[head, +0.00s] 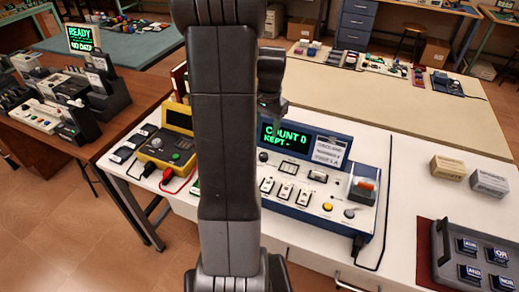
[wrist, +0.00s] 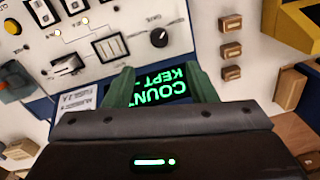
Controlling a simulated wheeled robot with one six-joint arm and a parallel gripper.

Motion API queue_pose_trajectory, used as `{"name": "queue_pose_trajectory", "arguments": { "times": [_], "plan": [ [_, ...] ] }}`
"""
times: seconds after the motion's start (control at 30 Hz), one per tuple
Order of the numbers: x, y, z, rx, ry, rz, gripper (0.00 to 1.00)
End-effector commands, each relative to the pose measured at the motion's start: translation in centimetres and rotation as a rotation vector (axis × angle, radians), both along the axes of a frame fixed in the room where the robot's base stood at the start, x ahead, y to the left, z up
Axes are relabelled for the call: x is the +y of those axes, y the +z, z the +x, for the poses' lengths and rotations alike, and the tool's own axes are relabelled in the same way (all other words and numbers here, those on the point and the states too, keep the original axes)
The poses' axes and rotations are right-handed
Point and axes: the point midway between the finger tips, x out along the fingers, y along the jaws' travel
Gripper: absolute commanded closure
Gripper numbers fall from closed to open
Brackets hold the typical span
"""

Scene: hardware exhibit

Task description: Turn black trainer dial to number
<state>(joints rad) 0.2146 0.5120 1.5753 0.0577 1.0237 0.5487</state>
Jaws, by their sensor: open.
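The trainer is a white panel in a blue frame (head: 318,219) on the white bench. Its black dial (head: 263,157) sits near the panel's upper left, right beside my arm in the head view. In the wrist view the dial (wrist: 159,37) is a round black knob beyond my fingertips, roughly in line with the gap between them. Its pointer setting is too small to read. My gripper (wrist: 163,75) is open and empty, its greenish fingers apart over the display. The display (head: 286,138) reads "COUNT 0" and "KEPT -". A small sign (head: 328,151) stands beside it, its text hard to read.
A yellow meter (head: 167,147) with red and black leads stands left of the trainer. Two small boxes (head: 448,168) and a grey tray of dark blocks (head: 438,255) are to the right.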

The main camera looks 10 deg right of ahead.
Motion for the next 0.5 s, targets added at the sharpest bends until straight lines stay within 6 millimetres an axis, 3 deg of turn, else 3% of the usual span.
{"name": "queue_pose_trajectory", "arguments": {
  "times": [0.5],
  "plan": [
    [0.4, -9.9, 0.2, 0.006, 0.002, -0.001, 0.48]
  ]
}}
